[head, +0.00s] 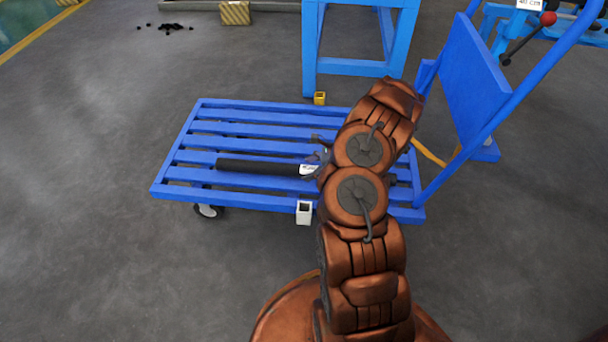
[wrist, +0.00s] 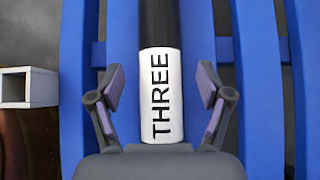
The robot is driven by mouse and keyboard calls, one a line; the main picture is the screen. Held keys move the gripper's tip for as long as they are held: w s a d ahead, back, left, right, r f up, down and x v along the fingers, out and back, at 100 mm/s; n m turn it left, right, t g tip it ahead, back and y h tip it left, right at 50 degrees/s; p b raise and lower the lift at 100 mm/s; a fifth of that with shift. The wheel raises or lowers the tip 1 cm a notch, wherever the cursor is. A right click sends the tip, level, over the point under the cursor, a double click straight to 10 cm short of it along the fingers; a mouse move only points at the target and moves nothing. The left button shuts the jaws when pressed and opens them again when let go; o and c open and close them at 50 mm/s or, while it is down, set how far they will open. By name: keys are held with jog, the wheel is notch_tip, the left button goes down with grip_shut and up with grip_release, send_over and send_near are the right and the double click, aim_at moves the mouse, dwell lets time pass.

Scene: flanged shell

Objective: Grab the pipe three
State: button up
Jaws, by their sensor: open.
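The pipe three is a dark pipe (head: 255,167) lying on the blue slatted cart (head: 172,190) in the head view. Gaps show between the fingers and the label, and I cannot tell the height of the fingers over the pipe.
A white square tube (head: 304,212) stands at the cart's near edge and also shows in the wrist view (wrist: 28,88). A blue table frame (head: 350,66) stands behind, with a yellow square tube (head: 320,98) near its leg. The cart's upright blue panel (head: 472,75) is at right.

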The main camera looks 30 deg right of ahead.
jog(key=shift+w+a+f, duration=0.3)
jog(key=shift+a+f, duration=0.05)
jog(key=shift+f, duration=0.15)
grip_shut()
dwell(0.3)
jog(key=shift+r, duration=0.1)
